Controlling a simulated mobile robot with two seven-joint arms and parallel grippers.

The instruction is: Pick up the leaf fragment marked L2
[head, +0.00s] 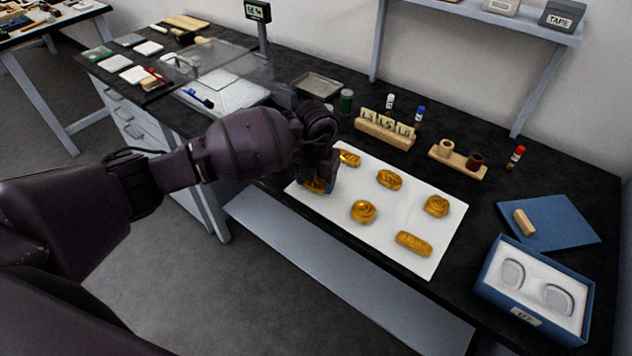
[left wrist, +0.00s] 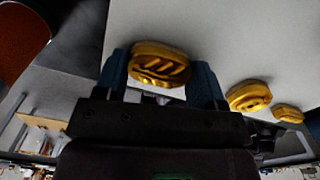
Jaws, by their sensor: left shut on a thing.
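My left gripper (head: 322,178) is at the left corner of the white board (head: 391,239). It is shut on a gilt fragment (head: 312,186), mostly hidden by the fingers in the head view. In the left wrist view the gold fragment (left wrist: 160,66), with slanted ridges, sits between the two blue fingertips (left wrist: 160,74). I cannot read a mark on it, or tell whether it touches the board. Other gold fragments lie on the board: one beside the gripper (head: 349,158), a round one (head: 363,211), a long one (head: 413,243), and others (head: 389,179), (head: 436,205). My right gripper is not in view.
A blue box with two padded hollows (head: 533,287) and a blue mat (head: 547,217) are at the right.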

